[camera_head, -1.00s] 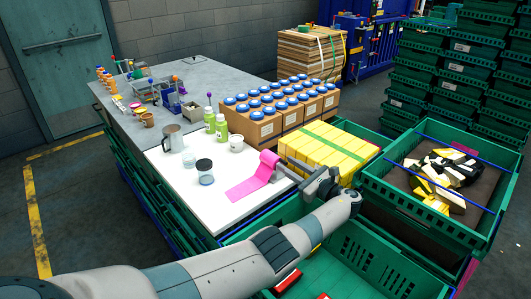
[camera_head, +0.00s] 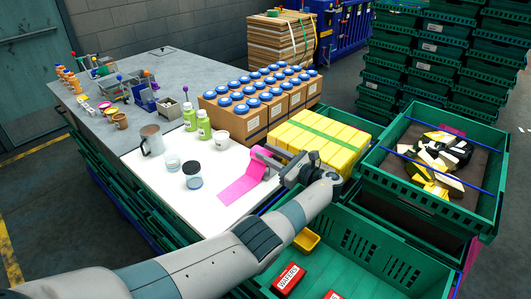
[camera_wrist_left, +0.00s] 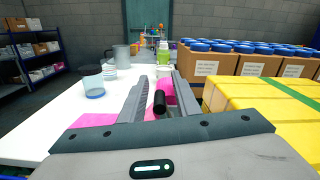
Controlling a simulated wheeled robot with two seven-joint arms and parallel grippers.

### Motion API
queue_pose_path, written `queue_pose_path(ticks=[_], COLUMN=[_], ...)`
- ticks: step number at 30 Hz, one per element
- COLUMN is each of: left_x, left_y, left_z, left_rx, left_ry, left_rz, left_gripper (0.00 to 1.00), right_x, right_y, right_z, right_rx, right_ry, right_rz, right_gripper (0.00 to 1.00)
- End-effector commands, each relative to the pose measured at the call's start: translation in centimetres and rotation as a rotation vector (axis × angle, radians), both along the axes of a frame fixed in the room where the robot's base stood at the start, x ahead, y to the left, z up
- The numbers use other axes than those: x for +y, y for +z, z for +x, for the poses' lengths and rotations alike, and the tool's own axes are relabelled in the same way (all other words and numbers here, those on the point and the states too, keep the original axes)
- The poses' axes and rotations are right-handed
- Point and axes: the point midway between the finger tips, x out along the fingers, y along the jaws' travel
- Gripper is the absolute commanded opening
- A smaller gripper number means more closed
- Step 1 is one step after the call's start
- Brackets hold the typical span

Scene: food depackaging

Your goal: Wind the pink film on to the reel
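The pink film (camera_head: 240,187) lies as a strip on the white table top (camera_head: 180,205) and rises at its right end to the reel, which my gripper partly covers. My left gripper (camera_head: 264,157) is at the reel's right side with its fingers over that end. In the left wrist view its two fingers (camera_wrist_left: 160,92) stand apart. A black round knob or handle (camera_wrist_left: 160,102) lies between them with gaps on both sides, and pink film (camera_wrist_left: 165,88) shows behind it. Contact with the reel cannot be told. My right gripper is not in view.
Yellow packs (camera_head: 318,148) with a green band stand close right of the gripper. Boxes of blue-lidded jars (camera_head: 258,118) are behind. A jar (camera_head: 193,180), a metal jug (camera_head: 152,142) and green bottles (camera_head: 203,127) stand left. A green crate (camera_head: 375,240) is in front.

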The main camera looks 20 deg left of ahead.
Motion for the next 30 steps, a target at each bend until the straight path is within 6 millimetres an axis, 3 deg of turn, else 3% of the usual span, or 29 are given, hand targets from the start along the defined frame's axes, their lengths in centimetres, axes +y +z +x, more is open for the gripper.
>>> queue_pose_path(ticks=[3, 7, 30], left_x=[0.0, 0.0, 0.1], left_y=[0.0, 0.0, -0.1], left_z=[0.0, 0.0, -0.1], left_rx=[0.000, 0.000, -0.013], left_ry=[0.000, 0.000, 0.002], left_rz=[0.000, 0.000, -0.005], left_gripper=[0.29, 0.01, 0.00], right_x=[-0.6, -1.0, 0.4], right_y=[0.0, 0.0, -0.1], right_z=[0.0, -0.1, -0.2], right_rx=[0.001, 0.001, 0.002], right_ry=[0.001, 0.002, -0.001], right_rz=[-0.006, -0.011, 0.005], right_gripper=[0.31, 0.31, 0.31])
